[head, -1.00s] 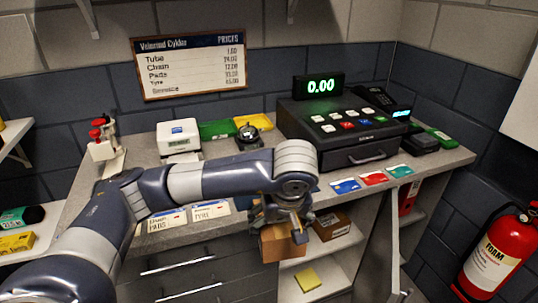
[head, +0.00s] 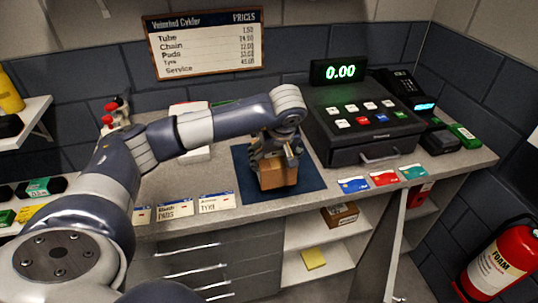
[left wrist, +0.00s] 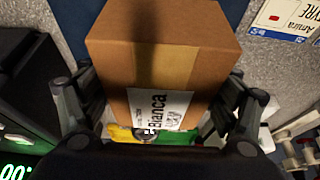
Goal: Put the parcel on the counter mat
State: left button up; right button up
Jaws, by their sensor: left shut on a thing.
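The parcel (head: 277,174) is a brown cardboard box with a lighter tape strip. My left gripper (head: 272,152) is shut on it from above. The parcel is over the dark blue counter mat (head: 311,178), well inside its side edges and toward its front. I cannot tell whether its underside touches the mat. In the left wrist view the parcel (left wrist: 155,55) sits between the two fingers, with a white label reading "Bianca" on it. A strip of the mat (left wrist: 200,8) shows beyond it. My right gripper is not in view.
The cash register (head: 362,125) stands right of the mat, with several coloured cards (head: 384,179) in front. Price labels (head: 175,211) line the counter's front edge at left. Another brown box (head: 340,214) lies on the shelf below. A fire extinguisher (head: 497,262) stands at right.

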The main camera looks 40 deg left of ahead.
pick_arm(q)
jog(key=a, duration=0.1)
jog(key=w+a, duration=0.1)
jog(key=shift+w+a+p, duration=0.2)
jog(key=shift+a+p, duration=0.1)
jog(key=shift+a, duration=0.1)
jog(key=shift+f+p, duration=0.35)
jog(key=shift+f, duration=0.1)
notch_tip(320, 180, down, 2)
jog(key=shift+f+p, duration=0.1)
jog(key=shift+p, duration=0.4)
jog(key=shift+w+f, duration=0.1)
jog(key=shift+f, duration=0.1)
jog(key=shift+f, duration=0.1)
jog(key=o, duration=1.5)
jog(key=shift+f, duration=0.1)
jog(key=shift+o, duration=0.2)
